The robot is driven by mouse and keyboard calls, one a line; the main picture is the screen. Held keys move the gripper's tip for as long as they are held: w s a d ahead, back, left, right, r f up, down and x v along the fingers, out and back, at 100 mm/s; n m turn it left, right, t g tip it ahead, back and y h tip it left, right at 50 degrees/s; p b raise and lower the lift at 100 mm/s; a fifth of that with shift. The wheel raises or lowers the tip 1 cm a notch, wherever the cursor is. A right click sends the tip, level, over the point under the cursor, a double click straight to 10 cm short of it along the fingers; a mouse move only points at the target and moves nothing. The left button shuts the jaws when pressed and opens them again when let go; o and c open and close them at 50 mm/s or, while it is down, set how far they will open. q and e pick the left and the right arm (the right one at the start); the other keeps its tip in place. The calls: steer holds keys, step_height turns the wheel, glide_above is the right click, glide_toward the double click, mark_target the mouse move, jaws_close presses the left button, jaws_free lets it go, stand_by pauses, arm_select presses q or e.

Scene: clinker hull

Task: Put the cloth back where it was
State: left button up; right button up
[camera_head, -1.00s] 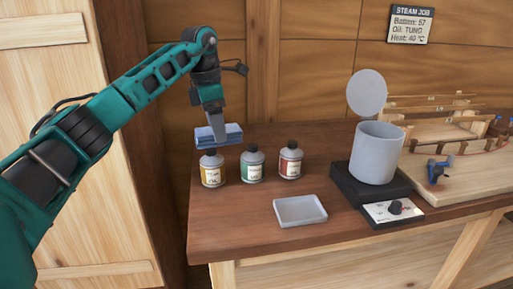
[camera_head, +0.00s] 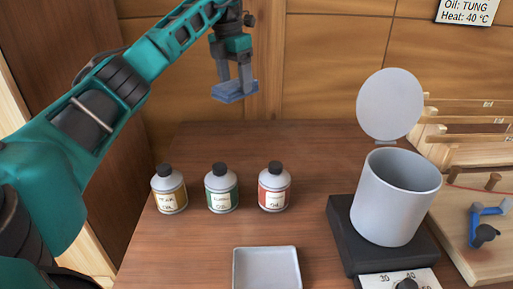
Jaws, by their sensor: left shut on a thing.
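The blue folded cloth (camera_head: 236,94) is pinched in my left gripper (camera_head: 234,82), which points down. The cloth appears in front of the wooden wall, above the table's back edge in the picture. It looks raised clear of the table top (camera_head: 310,160). My right gripper is not in view.
Three bottles with yellow (camera_head: 170,190), green (camera_head: 221,189) and red (camera_head: 274,188) labels stand in a row. A shallow grey tray (camera_head: 266,251) is in front. A grey pot (camera_head: 395,200) with its lid up (camera_head: 390,103) stands on a black heater at right. The table behind the bottles is clear.

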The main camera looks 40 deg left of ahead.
arm_select(q)
steer(key=shift+w, duration=0.4)
steer(key=shift+w+f, duration=0.15)
steer(key=shift+f, duration=0.2)
step_height(320, 180, down, 19)
steer(key=b, duration=0.2)
steer(key=shift+b, duration=0.35)
steer(key=shift+f, duration=0.1)
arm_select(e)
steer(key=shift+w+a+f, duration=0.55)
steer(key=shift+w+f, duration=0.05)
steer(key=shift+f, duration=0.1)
arm_select(q)
steer(key=o, duration=1)
steer(key=shift+f, duration=0.15)
